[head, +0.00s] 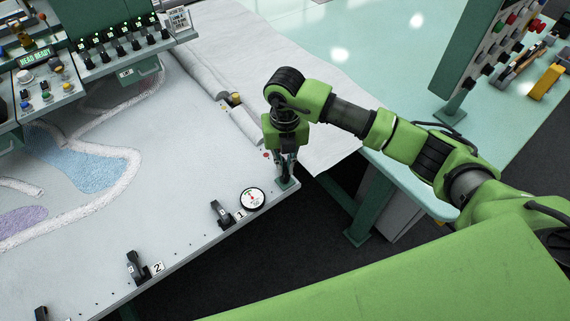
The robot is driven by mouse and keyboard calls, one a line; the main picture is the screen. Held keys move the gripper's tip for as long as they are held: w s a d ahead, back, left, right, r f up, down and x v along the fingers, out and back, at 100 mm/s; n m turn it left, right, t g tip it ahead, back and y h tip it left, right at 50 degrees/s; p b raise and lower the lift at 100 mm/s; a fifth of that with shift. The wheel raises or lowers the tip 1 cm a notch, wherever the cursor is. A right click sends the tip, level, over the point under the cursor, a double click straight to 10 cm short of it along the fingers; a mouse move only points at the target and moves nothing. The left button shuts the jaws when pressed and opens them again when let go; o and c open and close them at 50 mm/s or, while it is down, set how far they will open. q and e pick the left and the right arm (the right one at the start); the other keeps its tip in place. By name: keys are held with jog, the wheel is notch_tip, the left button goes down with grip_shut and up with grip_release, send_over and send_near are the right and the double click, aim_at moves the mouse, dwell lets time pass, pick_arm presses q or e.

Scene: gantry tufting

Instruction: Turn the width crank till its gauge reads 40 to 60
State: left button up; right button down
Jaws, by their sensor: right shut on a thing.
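The round white gauge (252,199) with a dark rim sits at the front right corner of the tufting table; a red mark shows on its face, but its reading is too small to make out. My right gripper (288,167) points down just right of and beyond the gauge, shut on the width crank (286,184) at the table corner. The gripper and wrist hide most of the crank, so its handle angle cannot be told. My left gripper is out of view.
Black clamps numbered 1 (221,213) and 2 (136,268) line the front edge of the table (185,190). A control panel with knobs (124,47) stands at the back left. A pale green table (345,45) and a button panel (497,50) lie right.

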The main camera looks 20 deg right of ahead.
aim_at(285, 167)
jog(key=shift+r, duration=0.1)
jog(key=c, duration=2.1)
grip_release()
jog(key=shift+c, duration=0.2)
notch_tip(285, 167, up, 12)
